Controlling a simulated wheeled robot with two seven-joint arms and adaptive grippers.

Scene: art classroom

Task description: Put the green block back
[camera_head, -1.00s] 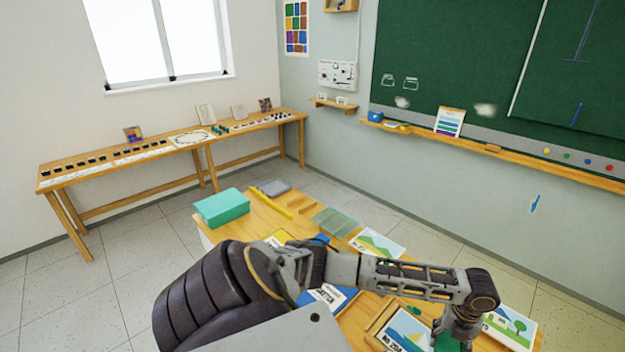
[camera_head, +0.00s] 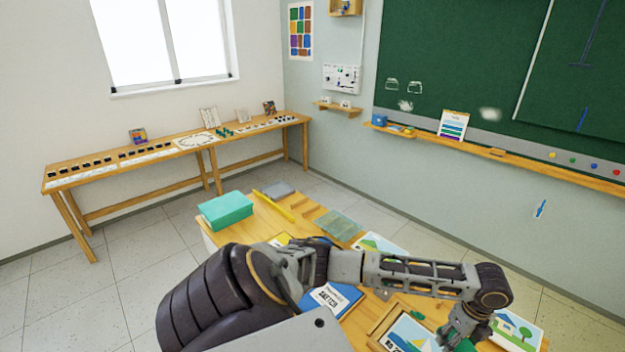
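My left arm reaches across the table to the right. Its gripper (camera_head: 464,332) is at the bottom of the head view, near the right end of a wooden tray (camera_head: 380,325). A green piece (camera_head: 464,346), possibly the green block, shows just under the gripper, partly hidden by it and cut by the frame edge. I cannot tell whether the fingers are closed on it. A small green piece (camera_head: 417,315) lies at the tray's back edge. My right gripper is not in view.
The wooden table (camera_head: 305,212) also bears a teal box (camera_head: 226,209), a yellow ruler (camera_head: 273,206), a blue sketch pad (camera_head: 335,298) and picture cards (camera_head: 515,331). A long side table (camera_head: 110,167) stands by the window wall. A chalkboard ledge (camera_head: 540,168) runs along the right wall.

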